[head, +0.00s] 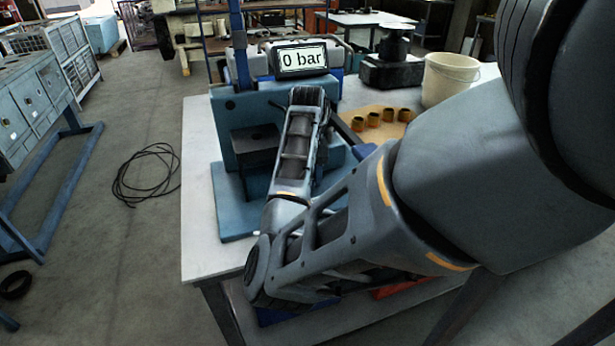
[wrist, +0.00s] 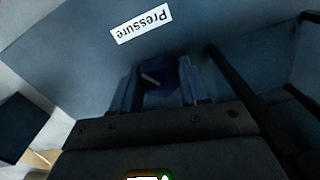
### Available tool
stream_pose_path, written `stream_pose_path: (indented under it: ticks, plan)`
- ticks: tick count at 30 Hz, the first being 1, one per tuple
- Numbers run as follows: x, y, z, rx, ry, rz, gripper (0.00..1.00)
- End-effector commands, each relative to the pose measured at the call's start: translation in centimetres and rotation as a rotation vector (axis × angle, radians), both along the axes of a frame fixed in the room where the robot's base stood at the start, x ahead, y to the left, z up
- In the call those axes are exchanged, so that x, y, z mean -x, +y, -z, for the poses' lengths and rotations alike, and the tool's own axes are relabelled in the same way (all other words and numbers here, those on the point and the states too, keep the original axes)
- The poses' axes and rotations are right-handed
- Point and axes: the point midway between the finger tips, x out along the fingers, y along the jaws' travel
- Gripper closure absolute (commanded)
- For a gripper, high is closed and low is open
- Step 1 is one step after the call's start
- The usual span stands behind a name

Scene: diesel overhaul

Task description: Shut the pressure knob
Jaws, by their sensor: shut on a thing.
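In the wrist view, the blue pressure knob (wrist: 158,80) sits on the blue panel, below a white label (wrist: 141,24) reading "Pressure" that appears upside down. My gripper (wrist: 158,88) has a finger on each side of the knob and is shut on it. A pale slanted mark shows on the knob's face. In the head view, the blue test stand (head: 238,102) stands on the table, and its display (head: 300,60) reads 0 bar. My arm hides the knob and my gripper in the head view.
Several brass-coloured fittings (head: 373,120) stand on a board right of the stand, with a white bucket (head: 450,80) beyond. A black pipe (wrist: 235,90) runs right of the gripper in the wrist view. The left strip of the white table (head: 198,190) is clear.

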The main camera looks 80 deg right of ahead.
Motion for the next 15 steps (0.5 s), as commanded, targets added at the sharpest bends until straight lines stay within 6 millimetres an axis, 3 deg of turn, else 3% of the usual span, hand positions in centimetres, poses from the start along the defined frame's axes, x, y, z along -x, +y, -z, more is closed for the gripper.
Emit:
stream_pose_path:
  ticks: [15]
  plan:
    - [-0.02, 0.05, 0.00, -0.002, 0.001, 0.056, 0.86]
